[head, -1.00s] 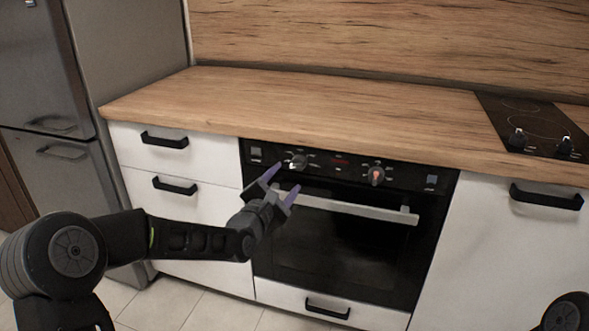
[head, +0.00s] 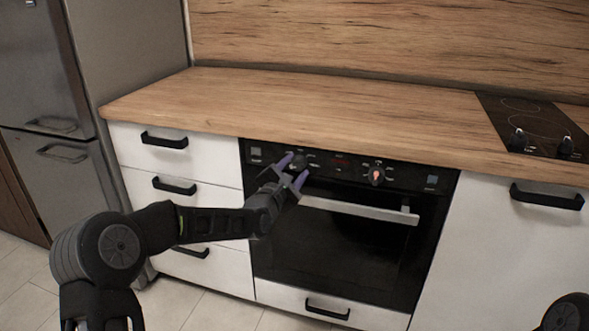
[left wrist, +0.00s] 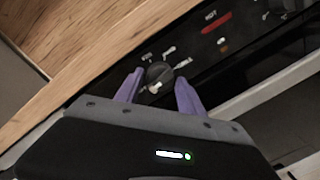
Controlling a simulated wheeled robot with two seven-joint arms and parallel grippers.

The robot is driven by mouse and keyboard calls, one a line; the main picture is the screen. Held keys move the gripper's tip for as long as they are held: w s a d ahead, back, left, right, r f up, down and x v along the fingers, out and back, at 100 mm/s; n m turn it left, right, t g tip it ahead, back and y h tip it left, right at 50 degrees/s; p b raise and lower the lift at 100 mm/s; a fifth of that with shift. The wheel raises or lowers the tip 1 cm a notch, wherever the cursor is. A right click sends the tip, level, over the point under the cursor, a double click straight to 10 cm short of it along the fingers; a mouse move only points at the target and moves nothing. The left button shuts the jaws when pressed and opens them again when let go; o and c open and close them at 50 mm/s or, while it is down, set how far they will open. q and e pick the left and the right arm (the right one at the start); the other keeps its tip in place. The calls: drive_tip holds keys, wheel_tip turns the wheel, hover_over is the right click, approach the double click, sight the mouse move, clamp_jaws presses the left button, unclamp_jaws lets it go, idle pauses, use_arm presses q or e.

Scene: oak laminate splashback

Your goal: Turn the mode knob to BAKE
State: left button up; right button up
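The oven's control panel (head: 336,164) carries two knobs. The left knob (head: 298,162) is dark and partly hidden behind my left gripper (head: 293,172); it also shows in the left wrist view (left wrist: 158,75). There my left gripper (left wrist: 158,90) is open, its two purple fingers on either side of this knob. I cannot tell whether they touch it. White labels ring the knob, too small to read. The right knob (head: 376,176) has a red mark on its face. I cannot tell which knob is the mode knob. My right gripper is not in view.
The oven door handle (head: 360,210) runs just below the panel. The wooden worktop (head: 330,115) overhangs above and is clear. White drawers (head: 215,170) stand to the left, and a hob (head: 530,125) with two knobs is at the right.

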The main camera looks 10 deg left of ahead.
use_arm(q)
clamp_jaws()
idle(0.5)
